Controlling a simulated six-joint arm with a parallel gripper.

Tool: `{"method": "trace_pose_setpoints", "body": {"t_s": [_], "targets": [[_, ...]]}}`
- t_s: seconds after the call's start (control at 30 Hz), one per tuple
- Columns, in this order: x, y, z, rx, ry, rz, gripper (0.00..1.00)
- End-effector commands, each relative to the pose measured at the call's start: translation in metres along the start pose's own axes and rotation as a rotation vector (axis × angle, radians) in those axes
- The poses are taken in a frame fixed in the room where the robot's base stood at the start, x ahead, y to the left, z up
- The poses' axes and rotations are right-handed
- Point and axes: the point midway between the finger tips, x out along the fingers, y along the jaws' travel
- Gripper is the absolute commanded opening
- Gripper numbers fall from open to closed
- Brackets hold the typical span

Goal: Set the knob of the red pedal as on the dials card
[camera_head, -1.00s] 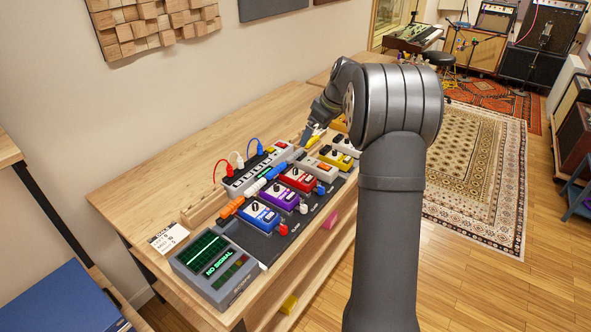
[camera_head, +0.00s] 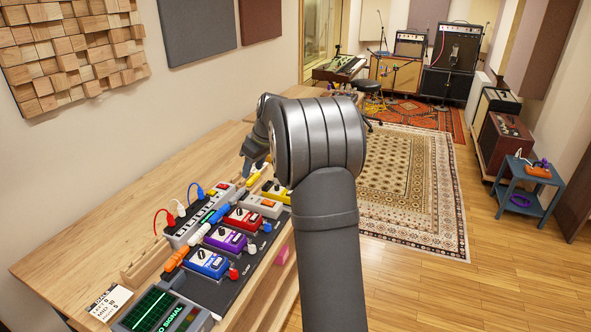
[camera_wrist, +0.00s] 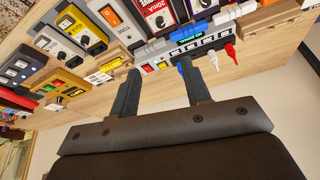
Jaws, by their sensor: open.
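The red pedal (camera_head: 242,218) stands in the row on the pedalboard, between a purple pedal (camera_head: 224,240) and a white pedal with an orange patch (camera_head: 262,206). Its dark knob shows on top; its exact setting is too small to read. The red pedal also shows at the top of the wrist view (camera_wrist: 157,14), cut by the frame edge. The dials card (camera_head: 106,302) lies on the bench at lower left, with small print. My gripper (camera_wrist: 160,88) is open and empty, its two fingers apart over the bench, behind the pedal row and apart from the red pedal.
A power strip (camera_head: 190,228) with red, white and blue plugs lies behind the pedals. A blue pedal (camera_head: 208,263) and a tuner-like box with a green screen (camera_head: 160,312) stand nearer. A yellow pedal (camera_head: 277,191) is farther off. Bare bench (camera_head: 110,225) lies at left.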

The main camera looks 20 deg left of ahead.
Motion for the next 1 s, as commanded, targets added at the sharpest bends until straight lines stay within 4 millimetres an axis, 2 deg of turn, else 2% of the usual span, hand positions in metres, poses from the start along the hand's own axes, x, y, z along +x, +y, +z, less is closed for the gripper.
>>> {"method": "trace_pose_setpoints", "body": {"t_s": [0.03,0.1,0.27,0.37,0.8,1.0], "targets": [[0.011,-0.005,0.000,0.037,-0.001,0.010,0.41],[0.021,-0.008,0.000,0.081,0.001,0.025,0.41],[0.037,-0.009,0.000,0.109,0.004,0.037,0.41],[0.053,-0.008,0.001,0.108,0.002,0.034,0.41],[0.149,-0.005,0.001,0.107,0.002,0.035,0.41],[0.182,-0.003,0.000,0.107,0.004,0.037,0.41]]}}
